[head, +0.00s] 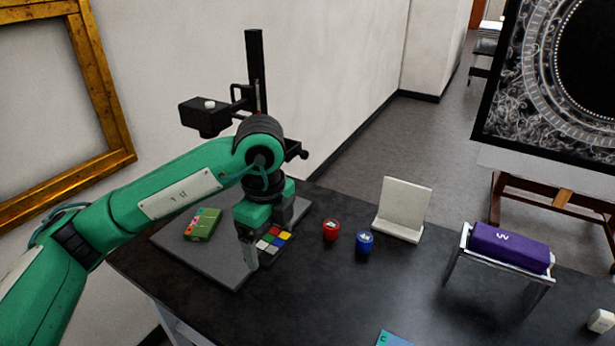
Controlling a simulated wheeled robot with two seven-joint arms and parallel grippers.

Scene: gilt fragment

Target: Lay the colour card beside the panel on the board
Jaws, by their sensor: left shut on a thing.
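The colour card (273,239), a small dark card with bright squares of several colours, is at my left gripper (262,247). The gripper points down and is shut on the card. Its fingers hide part of the card. The card shows at the right edge of the flat grey board (190,255); I cannot tell whether it touches the surface. A small green block, seemingly the panel (204,226), lies on the board to the left of the gripper, with coloured marks along its left edge. My right gripper is not in view.
A black camera stand (255,75) rises behind my arm. A red pot (331,230), a blue pot (365,241) and a white stand (404,208) are right of the board. A purple case (510,247) lies on a metal rack. The dark table's (330,300) front middle is mostly clear.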

